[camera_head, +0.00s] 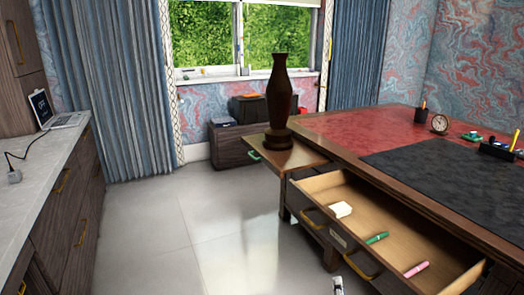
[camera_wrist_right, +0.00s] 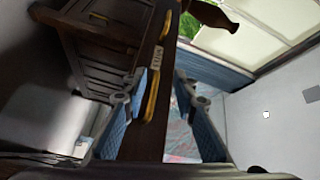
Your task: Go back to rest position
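My right gripper (camera_head: 338,286) shows only as a small pale tip at the bottom edge of the head view, in front of the desk's open drawer. In the right wrist view the right gripper (camera_wrist_right: 157,90) has its two blue-padded fingers spread apart. A brass handle (camera_wrist_right: 152,95) on a dark wood front appears between them, with no visible grip on it. The open drawer (camera_head: 335,182) holds a white block (camera_head: 340,209), a green marker (camera_head: 376,238) and a pink marker (camera_head: 416,269). My left gripper cannot be made out in the head view.
The desk (camera_head: 345,128) fills the right side. A dark vase (camera_head: 279,95) stands on its pulled-out side board (camera_head: 305,158). A counter (camera_head: 35,160) with drawers runs along the left. The tiled floor (camera_head: 185,235) between them is clear.

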